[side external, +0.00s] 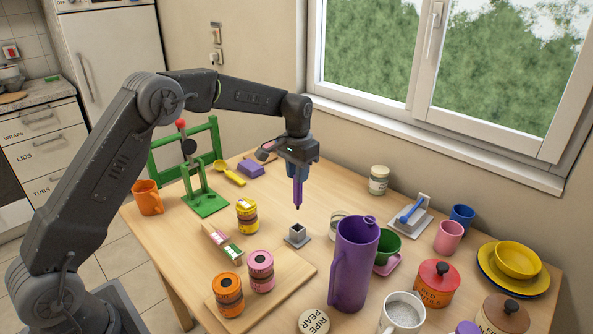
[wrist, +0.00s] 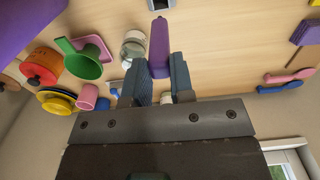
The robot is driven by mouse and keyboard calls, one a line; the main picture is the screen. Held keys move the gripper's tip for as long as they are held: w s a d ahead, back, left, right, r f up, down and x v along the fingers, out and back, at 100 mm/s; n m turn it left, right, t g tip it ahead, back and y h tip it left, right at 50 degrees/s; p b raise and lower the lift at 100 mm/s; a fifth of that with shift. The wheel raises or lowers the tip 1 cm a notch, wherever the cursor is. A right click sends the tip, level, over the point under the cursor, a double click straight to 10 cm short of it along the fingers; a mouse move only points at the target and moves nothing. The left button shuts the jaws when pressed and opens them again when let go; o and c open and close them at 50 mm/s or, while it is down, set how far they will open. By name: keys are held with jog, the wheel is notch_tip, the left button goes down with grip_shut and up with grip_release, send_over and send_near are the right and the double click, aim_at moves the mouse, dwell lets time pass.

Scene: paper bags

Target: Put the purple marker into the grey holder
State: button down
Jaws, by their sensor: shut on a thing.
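The purple marker (side external: 298,196) hangs upright, tip down, from my gripper (side external: 297,172), which is shut on its upper part. In the wrist view the marker (wrist: 159,45) lies between the two fingers of my gripper (wrist: 159,72). The grey holder (side external: 298,237) is a small square socket on a flat base, standing on the table below the marker. The marker's tip is above the holder and apart from it. The holder (wrist: 160,4) also shows at the top edge of the wrist view, partly cut off.
A wooden board (side external: 288,275) with orange and pink tins lies in front. A green stand (side external: 205,200) is at left. Table left of the holder is partly clear.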

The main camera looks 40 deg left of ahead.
aim_at(298, 190)
jog(key=shift+f, duration=5.4)
jog(key=c, duration=0.9)
grip_release()
jog(key=shift+r, duration=2.5)
notch_tip(298, 190, up, 14)
jog(key=shift+f, duration=0.1)
